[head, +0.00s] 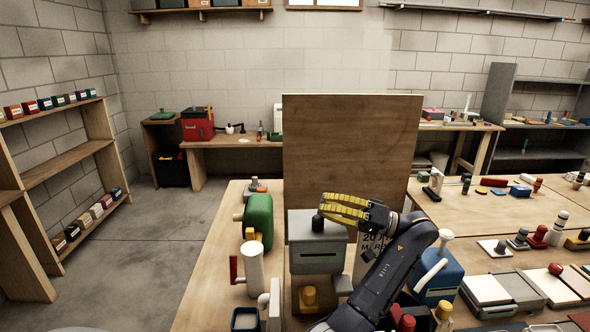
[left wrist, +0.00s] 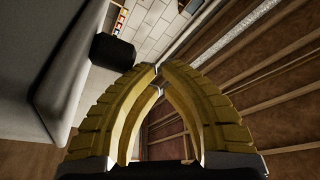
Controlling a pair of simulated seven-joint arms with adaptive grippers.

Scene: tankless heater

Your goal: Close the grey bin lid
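A grey bin (head: 318,258) stands on the wooden bench in front of an upright brown board. A black knob (head: 317,223) shows at its top. I cannot tell how far the lid is open. My left gripper (head: 325,207), with yellow fingers, is at the height of the bin's top, just right of the knob, with its fingers pointing left. In the left wrist view the fingertips (left wrist: 158,70) meet with nothing seen between them. A grey surface (left wrist: 40,50) with a black knob (left wrist: 112,52) lies left of the fingers. My right gripper is not in view.
The brown board (head: 350,140) rises behind the bin. A green rounded object (head: 259,220) and a white cylinder with a red handle (head: 254,270) stand to the left. A blue container (head: 440,275) is to the right of my arm. Several small items crowd the right bench.

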